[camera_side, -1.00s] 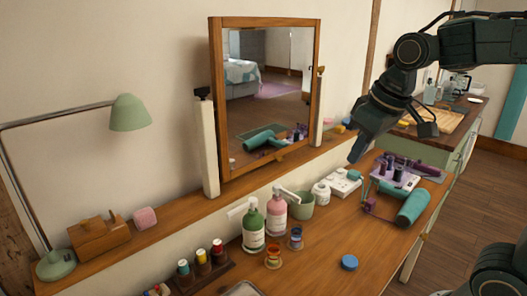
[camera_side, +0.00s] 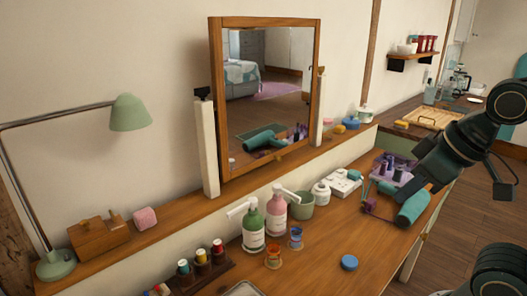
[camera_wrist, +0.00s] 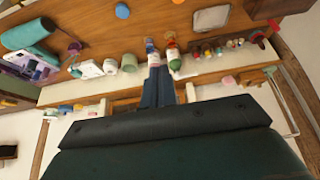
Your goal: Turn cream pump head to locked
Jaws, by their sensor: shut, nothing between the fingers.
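Two pump bottles stand side by side on the wooden table in the side view. One is green (camera_side: 253,232) and one is pink (camera_side: 276,218). Each has a white pump head, the green bottle's head (camera_side: 242,208) and the pink bottle's head (camera_side: 284,191), with spouts pointing roughly left. I cannot tell which is the cream or whether either is locked. In the wrist view the pink bottle (camera_wrist: 153,58) and green bottle (camera_wrist: 173,62) lie beyond my fingers. My gripper (camera_wrist: 157,72) is shut and empty, well right of the bottles in the side view, near the teal roll.
A green cup (camera_side: 301,207) and white jar (camera_side: 321,193) are right of the bottles. A mirror (camera_side: 266,95) stands behind.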

